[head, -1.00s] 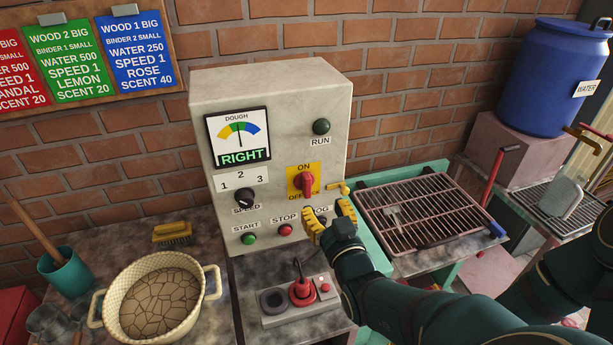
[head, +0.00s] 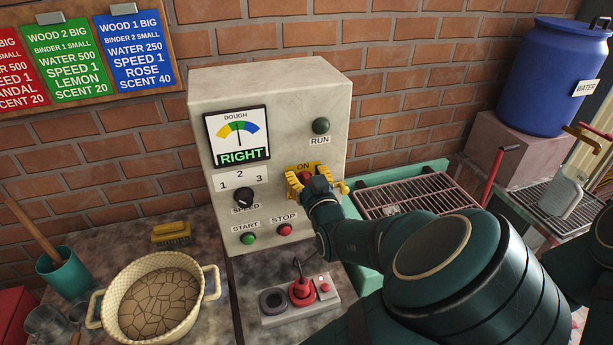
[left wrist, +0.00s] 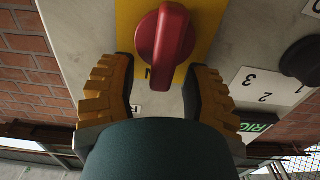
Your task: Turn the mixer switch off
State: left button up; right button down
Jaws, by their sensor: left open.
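The mixer switch is a red rotary knob (head: 306,177) on a yellow ON/OFF plate on the front of the control box (head: 270,95). In the left wrist view the red knob (left wrist: 165,45) is large at the top, with its ridge running roughly up and down, slightly tilted, toward the partly visible ON lettering. My left gripper (head: 318,186) is open in front of the switch. Its yellow fingers stand on either side of the knob, with visible gaps in the left wrist view. The OFF lettering is hidden behind the gripper. My right gripper is not seen.
The speed dial (head: 244,197), green start button (head: 248,238) and red stop button (head: 285,230) are left of and below the switch. A grill rack (head: 395,190) is to the right, and a dough pot (head: 155,298) at lower left.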

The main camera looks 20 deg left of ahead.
pick_arm(q)
jog(key=shift+c, duration=0.4)
grip_shut()
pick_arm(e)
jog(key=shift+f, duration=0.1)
